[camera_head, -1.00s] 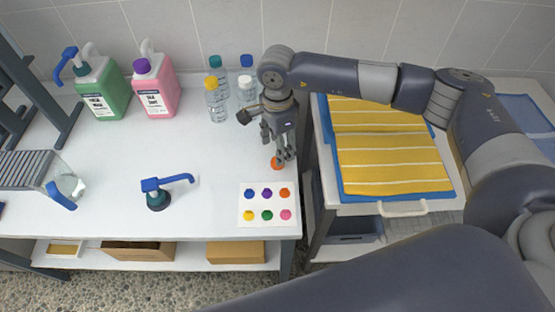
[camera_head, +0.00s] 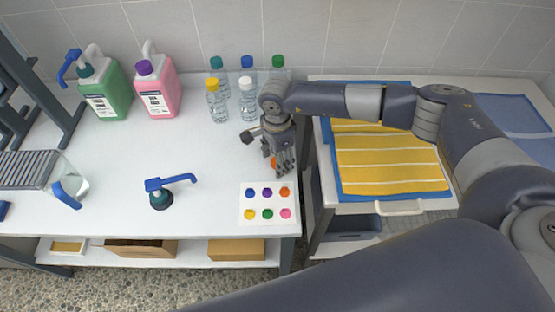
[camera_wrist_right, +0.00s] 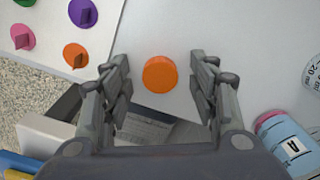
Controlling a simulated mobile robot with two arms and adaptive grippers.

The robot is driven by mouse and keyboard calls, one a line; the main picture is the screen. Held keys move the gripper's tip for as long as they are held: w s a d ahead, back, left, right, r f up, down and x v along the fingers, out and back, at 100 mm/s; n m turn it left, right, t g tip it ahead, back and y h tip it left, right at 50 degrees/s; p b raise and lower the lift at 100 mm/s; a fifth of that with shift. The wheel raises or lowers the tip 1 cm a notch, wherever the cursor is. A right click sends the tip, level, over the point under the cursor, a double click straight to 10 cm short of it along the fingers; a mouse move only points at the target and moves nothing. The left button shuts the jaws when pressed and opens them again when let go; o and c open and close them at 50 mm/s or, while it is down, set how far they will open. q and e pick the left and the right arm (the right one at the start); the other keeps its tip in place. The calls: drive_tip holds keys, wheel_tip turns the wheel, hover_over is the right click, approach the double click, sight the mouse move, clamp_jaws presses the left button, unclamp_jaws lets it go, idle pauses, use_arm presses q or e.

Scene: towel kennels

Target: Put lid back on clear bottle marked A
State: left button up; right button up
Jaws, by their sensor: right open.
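An orange lid (camera_wrist_right: 160,74) lies on the white table, seen between the two spread fingers of my right gripper (camera_wrist_right: 160,95). In the head view the lid (camera_head: 274,163) is partly hidden by the right gripper (camera_head: 283,170), which points down over it. The fingers do not visibly touch the lid. A bottle marked A (camera_wrist_right: 288,145) is cut off at the right edge of the wrist view; it has a light blue label and a pinkish rim. In the head view I cannot make it out, with my arm covering that area. My left gripper is not in view.
Several clear bottles with caps, such as the white-capped one (camera_head: 248,105), stand behind the gripper. A card with coloured knobs (camera_head: 267,229) lies in front. A blue pump (camera_head: 160,199) is at the left. A yellow towel (camera_head: 390,165) lies on the right cart.

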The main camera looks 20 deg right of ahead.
drive_tip(key=c, duration=0.8)
drive_tip(key=shift+r, duration=0.2)
drive_tip(key=shift+r, duration=0.25)
wheel_tip(320, 180, up, 2)
drive_tip(key=shift+w+r+b, duration=0.1)
drive_tip(key=shift+r+b, duration=0.15)
drive_tip(key=shift+b, duration=0.6)
drive_tip(key=s+b, duration=0.1)
drive_tip(key=s, duration=0.4)
drive_tip(key=s+r+b, duration=0.1)
drive_tip(key=s, duration=0.4)
drive_tip(key=s+a+b, duration=0.1)
drive_tip(key=s, duration=0.5)
drive_tip(key=shift+s+r, duration=0.1)
drive_tip(key=shift+r, duration=0.25)
